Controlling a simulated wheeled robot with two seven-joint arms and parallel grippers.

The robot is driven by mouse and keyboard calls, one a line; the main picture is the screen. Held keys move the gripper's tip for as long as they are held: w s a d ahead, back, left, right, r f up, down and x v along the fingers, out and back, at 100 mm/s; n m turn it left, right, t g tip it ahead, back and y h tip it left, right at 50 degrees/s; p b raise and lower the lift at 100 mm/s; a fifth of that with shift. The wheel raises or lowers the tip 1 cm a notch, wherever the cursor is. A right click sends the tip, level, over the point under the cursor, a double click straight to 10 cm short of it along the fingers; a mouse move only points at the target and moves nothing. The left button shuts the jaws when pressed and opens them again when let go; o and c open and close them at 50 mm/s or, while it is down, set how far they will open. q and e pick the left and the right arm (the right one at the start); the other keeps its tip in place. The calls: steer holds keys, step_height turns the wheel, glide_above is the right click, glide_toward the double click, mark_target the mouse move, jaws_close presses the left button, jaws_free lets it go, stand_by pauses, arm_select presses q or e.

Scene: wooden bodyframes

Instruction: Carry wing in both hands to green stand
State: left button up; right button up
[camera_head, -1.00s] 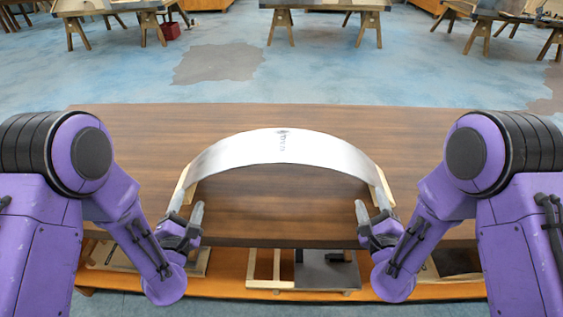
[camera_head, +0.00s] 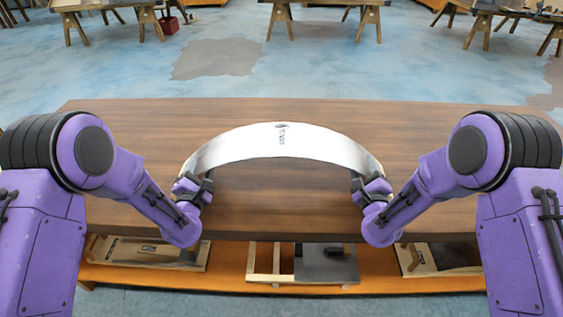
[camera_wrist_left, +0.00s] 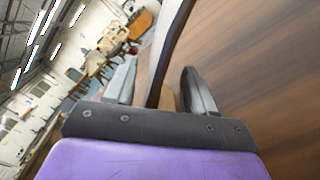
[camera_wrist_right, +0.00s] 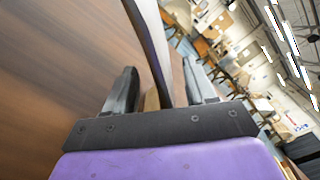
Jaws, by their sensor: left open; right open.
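The wing (camera_head: 281,141) is a white arched band standing on the brown wooden table (camera_head: 280,220), its two ends toward me. My left gripper (camera_head: 193,186) is at its left end; in the left wrist view the open fingers (camera_wrist_left: 158,88) stand on either side of the wing's edge (camera_wrist_left: 168,50). My right gripper (camera_head: 370,186) is at its right end; in the right wrist view the open fingers (camera_wrist_right: 160,90) also straddle the wing's edge (camera_wrist_right: 152,45). Whether either finger touches the wing I cannot tell. No green stand shows in any view.
A shelf under the table holds wooden frames and a grey panel (camera_head: 326,268). Several trestle tables (camera_head: 325,8) stand far back, with a red bin (camera_head: 167,22) at the left. The blue floor between is clear.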

arm_select(q)
jaws_close()
arm_select(e)
jaws_close()
steer(key=shift+r, duration=0.15)
stand_by(1.0)
